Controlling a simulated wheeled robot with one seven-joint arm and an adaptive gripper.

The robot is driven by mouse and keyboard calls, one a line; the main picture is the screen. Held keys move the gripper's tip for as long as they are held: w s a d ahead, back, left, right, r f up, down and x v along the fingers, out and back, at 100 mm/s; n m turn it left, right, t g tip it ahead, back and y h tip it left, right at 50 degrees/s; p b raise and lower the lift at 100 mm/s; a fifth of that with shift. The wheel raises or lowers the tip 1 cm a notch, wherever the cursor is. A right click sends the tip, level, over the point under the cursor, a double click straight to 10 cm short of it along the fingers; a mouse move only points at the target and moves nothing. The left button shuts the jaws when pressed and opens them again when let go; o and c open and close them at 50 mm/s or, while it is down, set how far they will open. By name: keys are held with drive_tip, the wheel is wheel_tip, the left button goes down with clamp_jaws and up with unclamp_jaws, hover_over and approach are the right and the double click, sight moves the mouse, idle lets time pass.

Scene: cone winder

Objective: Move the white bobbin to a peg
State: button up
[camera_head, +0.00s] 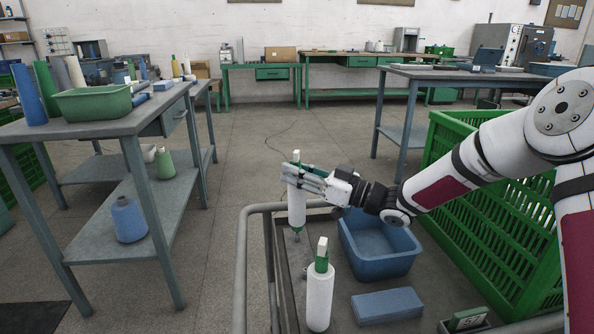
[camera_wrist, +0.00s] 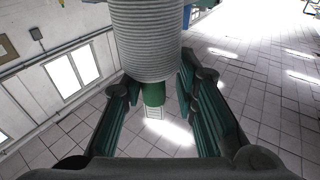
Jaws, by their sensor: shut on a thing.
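A white bobbin (camera_head: 297,208) with a green upper end hangs upright over the left side of the cart in the head view. My gripper (camera_head: 294,174) is shut on its green end from the right. In the wrist view the bobbin's ribbed body (camera_wrist: 150,40) and green end (camera_wrist: 153,93) show, with the fingers of my gripper (camera_wrist: 157,92) on either side. A thin grey upright piece, perhaps a peg (camera_head: 297,237), shows just under the bobbin; I cannot tell whether they touch. A second white bobbin (camera_head: 319,298) with a green top stands upright nearer on the cart.
A blue bin (camera_head: 384,268) and a flat blue block (camera_head: 387,305) are on the cart, right of the bobbins. A large green crate (camera_head: 490,215) stands at the right. The cart's grey rail (camera_head: 241,270) runs along the left. A workbench (camera_head: 95,128) with cones stands further left.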

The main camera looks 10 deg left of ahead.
sight(297, 153)
drive_tip(key=shift+f+b, duration=1.05)
drive_tip(key=shift+f, duration=0.95)
idle(0.3)
drive_tip(key=o, duration=1.1)
wheel_tip(297, 153, up, 10)
idle(0.3)
